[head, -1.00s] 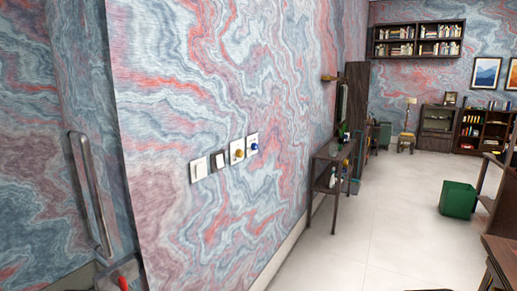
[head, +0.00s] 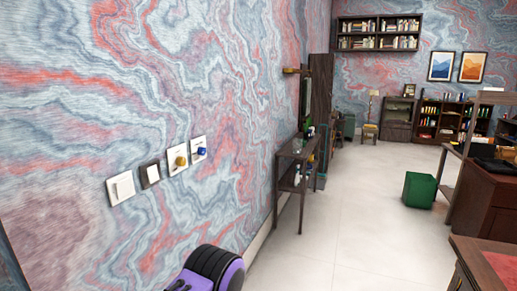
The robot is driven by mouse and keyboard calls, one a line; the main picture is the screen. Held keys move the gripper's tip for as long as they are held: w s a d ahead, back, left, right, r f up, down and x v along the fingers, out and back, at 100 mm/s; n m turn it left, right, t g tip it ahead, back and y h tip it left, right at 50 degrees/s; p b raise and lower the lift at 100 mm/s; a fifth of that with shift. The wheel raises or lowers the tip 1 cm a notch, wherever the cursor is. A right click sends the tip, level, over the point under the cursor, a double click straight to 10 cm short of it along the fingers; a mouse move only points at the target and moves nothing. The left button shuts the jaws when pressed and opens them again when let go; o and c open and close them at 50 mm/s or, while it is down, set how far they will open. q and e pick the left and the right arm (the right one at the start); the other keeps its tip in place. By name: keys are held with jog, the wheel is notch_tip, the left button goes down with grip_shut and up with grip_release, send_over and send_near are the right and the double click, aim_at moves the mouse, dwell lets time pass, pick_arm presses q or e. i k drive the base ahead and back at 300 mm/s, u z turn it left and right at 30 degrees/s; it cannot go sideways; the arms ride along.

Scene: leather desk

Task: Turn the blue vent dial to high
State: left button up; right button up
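The blue vent dial (head: 202,152) is a small blue knob on a white plate, the rightmost of a row of wall plates. Just left of it a yellow dial (head: 181,161) sits on another white plate. The direction in which the blue dial points is too small to read. Neither of my grippers shows in the head view.
Left of the dials are a dark-framed switch (head: 150,174) and a white switch (head: 121,187). A narrow dark side table (head: 297,160) stands along the wall beyond them. A green bin (head: 419,190) and a red-topped desk (head: 500,270) are at right. The middle floor is clear.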

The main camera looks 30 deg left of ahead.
aim_at(201, 151)
jog(key=z, duration=0.25)
jog(key=i, duration=0.9)
jog(key=u, duration=0.6)
jog(key=i, duration=0.7)
jog(key=u, duration=0.6)
